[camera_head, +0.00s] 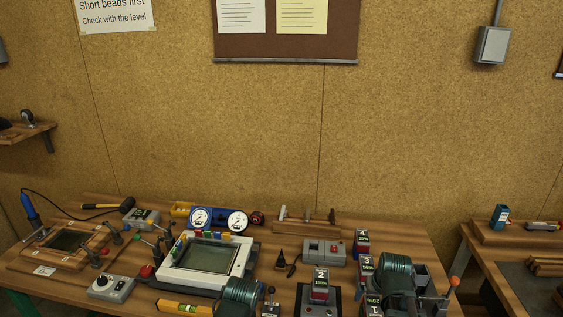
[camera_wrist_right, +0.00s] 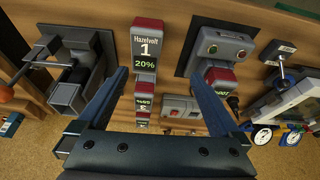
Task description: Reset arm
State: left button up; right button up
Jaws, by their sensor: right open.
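My right gripper (camera_head: 397,277) hangs over the right part of the bench; it also shows in the right wrist view (camera_wrist_right: 157,78). Its two blue fingers are spread wide, with nothing gripped between them. Beyond them stands a battery (camera_wrist_right: 145,47) labelled Hazelvolt 1, 20%, in a row with other red-and-grey batteries. In the head view, battery 3 (camera_head: 365,266) stands left of my right gripper. My left gripper (camera_head: 240,293) is low, in front of the white-framed glass panel (camera_head: 252,259); its fingers are hidden.
A dock (camera_head: 318,298) holds battery 2 between my grippers. A vise (camera_wrist_right: 72,66) with an orange handle is beside the right gripper. Gauges (camera_head: 218,219), a yellow level (camera_head: 182,307) and a grey box with a red button (camera_head: 324,252) crowd the bench. Bare wood (camera_head: 405,238) shows at back right.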

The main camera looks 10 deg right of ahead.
jog(key=s+a+f+n+g+b, duration=0.1)
jog(key=s+a+f+n, duration=0.1)
jog(key=a, duration=0.7)
jog(key=s+a+f+n+g+b, duration=0.2)
jog(key=s+a, duration=0.3)
jog(key=a, duration=0.3)
jog(key=s+a+f+n+g+b, duration=0.1)
jog(key=s+a, duration=0.3)
jog(key=a, duration=0.5)
jog(key=shift+s+a+f+n+g+h+b, duration=0.25)
jog(key=shift+a+f+n+g+h+b, duration=0.1)
jog(key=shift+f+n, duration=0.25)
